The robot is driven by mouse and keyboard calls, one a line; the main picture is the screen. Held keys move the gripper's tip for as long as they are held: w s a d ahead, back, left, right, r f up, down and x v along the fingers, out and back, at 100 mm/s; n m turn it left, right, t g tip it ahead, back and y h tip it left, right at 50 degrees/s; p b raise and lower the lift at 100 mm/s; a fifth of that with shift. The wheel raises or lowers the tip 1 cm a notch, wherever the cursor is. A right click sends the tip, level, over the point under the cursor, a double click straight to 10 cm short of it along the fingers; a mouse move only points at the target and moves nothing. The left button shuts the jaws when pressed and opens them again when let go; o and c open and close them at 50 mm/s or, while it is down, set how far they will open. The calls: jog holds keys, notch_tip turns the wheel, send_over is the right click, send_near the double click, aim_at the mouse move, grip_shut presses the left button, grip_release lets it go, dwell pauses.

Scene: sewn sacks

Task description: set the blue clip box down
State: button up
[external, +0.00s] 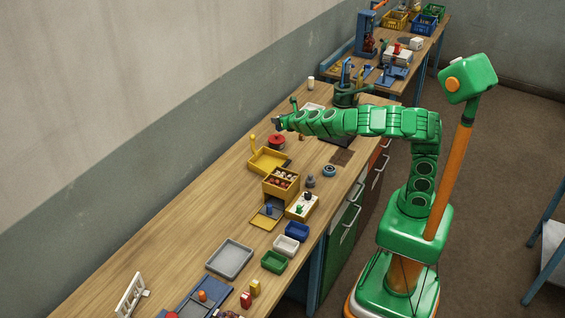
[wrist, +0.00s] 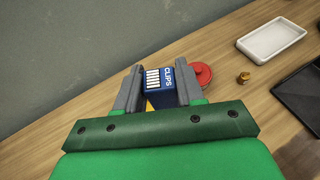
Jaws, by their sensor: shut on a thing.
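The blue clip box (wrist: 157,80), with white "CLIPS" lettering and a white striped patch, sits between the two grey fingers of my gripper (wrist: 158,88) in the wrist view. My gripper is shut on it. In the external view my gripper (external: 280,123) reaches over the wall side of the wooden bench (external: 190,236), beyond the red lidded pot (external: 277,141). Little of the box shows there, and its underside is hidden. I cannot tell how far it is above the bench.
The red pot (wrist: 199,74) is just right of the right finger. A white tray (wrist: 272,40), a small brass piece (wrist: 243,77) and a dark tray (wrist: 301,92) lie further right. A yellow tray (external: 268,162) is nearer along the bench. The wall (wrist: 70,50) runs close behind.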

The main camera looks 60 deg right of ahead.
jog(key=s+d+f+m+g+h, duration=0.1)
jog(key=s+d+m+g+h, duration=0.25)
jog(key=s+d, duration=0.55)
jog(key=s+d+m+g+h, duration=0.3)
jog(key=s+d+m+g, duration=0.15)
jog(key=d, duration=0.85)
jog(key=shift+t, duration=0.5)
jog(key=shift+s+d+f, duration=0.1)
jog(key=shift+f, duration=5.05)
jog(key=shift+s+f, duration=0.1)
jog(key=shift+f, duration=5.05)
jog(key=shift+f, duration=0.15)
jog(key=o, duration=1)
jog(key=shift+r, duration=0.2)
jog(key=shift+m+h, duration=0.25)
jog(key=shift+m, duration=0.05)
jog(key=shift+v, duration=6)
